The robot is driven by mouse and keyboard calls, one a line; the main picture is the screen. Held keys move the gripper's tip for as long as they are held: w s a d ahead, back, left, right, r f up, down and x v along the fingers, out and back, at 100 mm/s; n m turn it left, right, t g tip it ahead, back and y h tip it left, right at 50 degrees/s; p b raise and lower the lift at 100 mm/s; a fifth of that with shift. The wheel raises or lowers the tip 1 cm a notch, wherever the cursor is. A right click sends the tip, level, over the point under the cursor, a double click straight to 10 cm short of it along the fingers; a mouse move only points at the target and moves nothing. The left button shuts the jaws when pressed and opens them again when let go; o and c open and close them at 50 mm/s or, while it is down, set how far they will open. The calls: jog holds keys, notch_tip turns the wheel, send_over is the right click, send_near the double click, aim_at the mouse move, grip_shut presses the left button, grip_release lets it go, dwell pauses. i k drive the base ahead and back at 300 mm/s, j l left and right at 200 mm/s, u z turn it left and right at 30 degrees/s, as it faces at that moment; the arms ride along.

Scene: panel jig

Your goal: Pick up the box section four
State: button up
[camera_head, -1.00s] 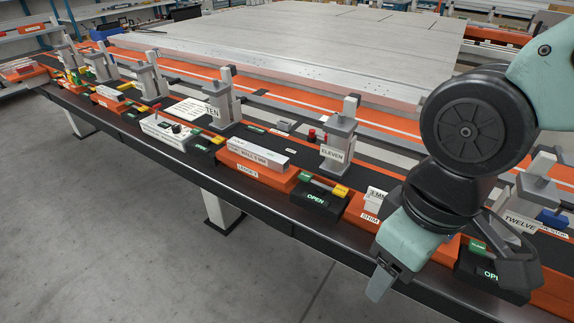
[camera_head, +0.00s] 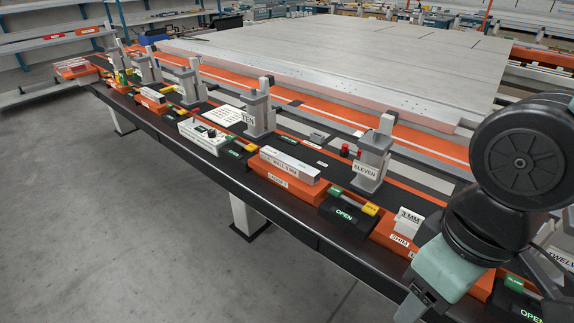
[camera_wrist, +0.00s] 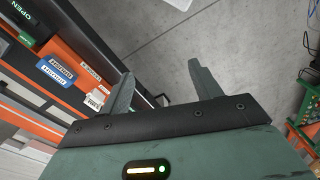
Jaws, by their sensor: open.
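A grey metal bar (camera_head: 290,166) with a white label that seems to read "WALL" and a thickness in mm lies on an orange block (camera_head: 287,184) at the bench's front edge. It looks like a box section, but I cannot read a number four on it. My gripper (camera_head: 411,305) hangs at the lower right of the head view, in front of the bench and apart from the bar. In the wrist view my gripper (camera_wrist: 160,82) has its two fingers spread, with only grey floor between them. The bar cannot be made out in the wrist view.
The long bench (camera_head: 243,176) carries several grey posts, one labelled "ELEVEN" (camera_head: 373,160), and black clamps marked "OPEN" (camera_head: 345,214). A white control box (camera_head: 204,136) stands left of the bar. A large pale panel (camera_head: 340,60) lies behind. The floor (camera_head: 110,210) in front is clear.

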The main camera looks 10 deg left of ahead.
aim_at(307, 173)
jog(key=i, duration=0.45)
jog(key=i+j+z, duration=0.1)
jog(key=i, duration=0.35)
